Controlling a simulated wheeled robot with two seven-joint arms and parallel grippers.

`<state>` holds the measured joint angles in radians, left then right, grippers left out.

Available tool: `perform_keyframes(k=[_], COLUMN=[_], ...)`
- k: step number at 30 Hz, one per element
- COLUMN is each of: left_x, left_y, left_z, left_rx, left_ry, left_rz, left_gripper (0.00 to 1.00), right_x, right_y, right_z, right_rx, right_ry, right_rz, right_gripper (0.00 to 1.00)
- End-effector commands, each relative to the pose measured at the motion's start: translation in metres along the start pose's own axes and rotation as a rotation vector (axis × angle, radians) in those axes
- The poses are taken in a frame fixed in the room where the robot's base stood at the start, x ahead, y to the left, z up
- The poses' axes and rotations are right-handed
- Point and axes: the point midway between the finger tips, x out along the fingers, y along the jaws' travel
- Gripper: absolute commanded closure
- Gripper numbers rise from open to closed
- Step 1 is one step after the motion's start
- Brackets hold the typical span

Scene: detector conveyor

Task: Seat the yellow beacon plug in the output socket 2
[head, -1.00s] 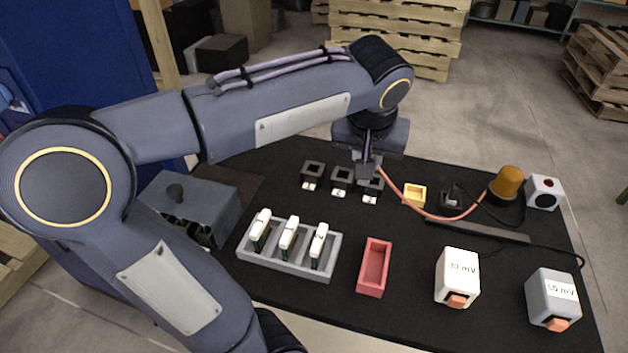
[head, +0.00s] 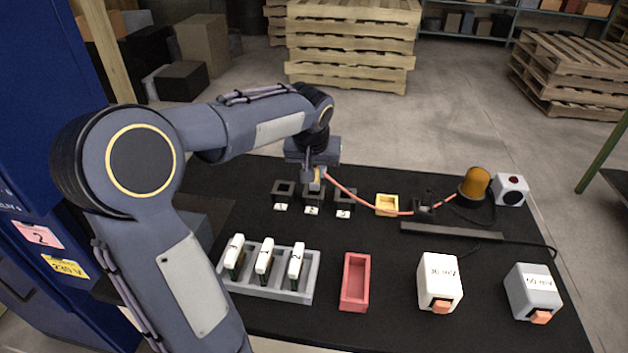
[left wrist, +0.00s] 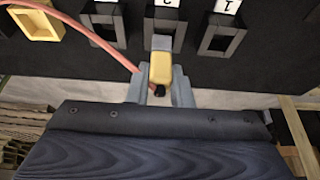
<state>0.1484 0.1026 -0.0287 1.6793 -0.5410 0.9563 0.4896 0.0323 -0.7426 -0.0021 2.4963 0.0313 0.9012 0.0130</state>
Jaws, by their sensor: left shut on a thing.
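My left gripper (head: 314,182) is shut on the yellow beacon plug (left wrist: 160,68), with the orange cable (head: 352,194) trailing from it to the right. The plug's grey tip (left wrist: 162,43) points towards output socket 2 (left wrist: 163,17) in the left wrist view and appears just short of its opening; I cannot tell whether they touch. Socket 2 (head: 312,205) is the middle of three black square sockets, partly hidden by the gripper. Socket 1 (head: 283,188) is on its left and socket 3 (head: 344,195) on its right. My right gripper is not in view.
An empty yellow holder (head: 387,205), a black connector block (head: 424,206) and the amber beacon (head: 474,184) stand to the right. A grey rack (head: 312,282) with white-topped modules, a red tray (head: 355,282) and two boxes (head: 440,283) are nearer.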

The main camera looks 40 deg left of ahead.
Motion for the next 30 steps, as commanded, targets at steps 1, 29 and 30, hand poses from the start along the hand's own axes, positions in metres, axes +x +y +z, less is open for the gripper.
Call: perform_keyframes(k=[1,29,30], left_x=[0.007,0.04,0.04], left_y=[-0.003,-0.003,-0.003], left_z=[-0.001,0.011,0.011], left_rx=[-0.002,-0.001,-0.001], left_ry=[-0.002,-0.001,-0.001], left_rz=[-0.002,0.0,0.0], left_gripper=[1.0,0.59,0.59], right_x=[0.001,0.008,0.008], right_y=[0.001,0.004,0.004], right_z=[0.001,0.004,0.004], right_rx=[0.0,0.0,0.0], right_ry=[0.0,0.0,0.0], right_rz=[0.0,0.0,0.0], right_gripper=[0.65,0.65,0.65])
